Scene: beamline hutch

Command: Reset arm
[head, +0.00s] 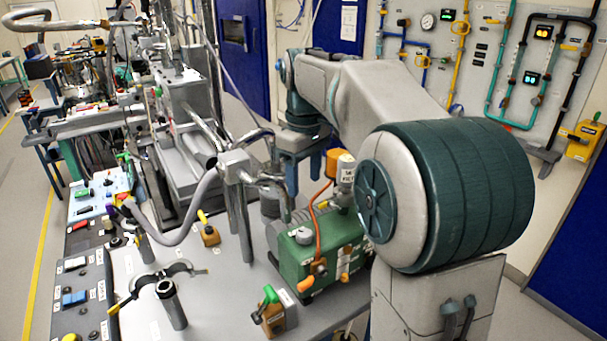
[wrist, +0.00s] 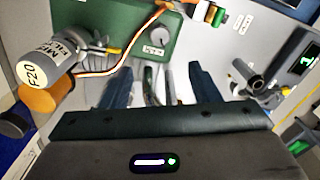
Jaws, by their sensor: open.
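My gripper (head: 306,176) hangs below the far end of my arm in the head view, fingers pointing down, just behind the green pump-like unit (head: 300,257). In the wrist view my gripper (wrist: 159,70) has its two dark blue fingers spread wide apart. Nothing is clamped between them; some dark and green hose-like parts show in the gap, and I cannot tell their depth. The green unit (wrist: 130,30) with a grey knob lies past the fingertips. A labelled grey filter cylinder (wrist: 52,70) with an orange cap is left of the left finger.
The grey bench (head: 215,290) carries a ring clamp on a post (head: 172,305), a green-and-tan valve block (head: 272,312) and upright metal pipes (head: 240,215). A wall panel with coloured pipes (head: 480,60) is behind my arm. Open floor (head: 25,220) shows at the left.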

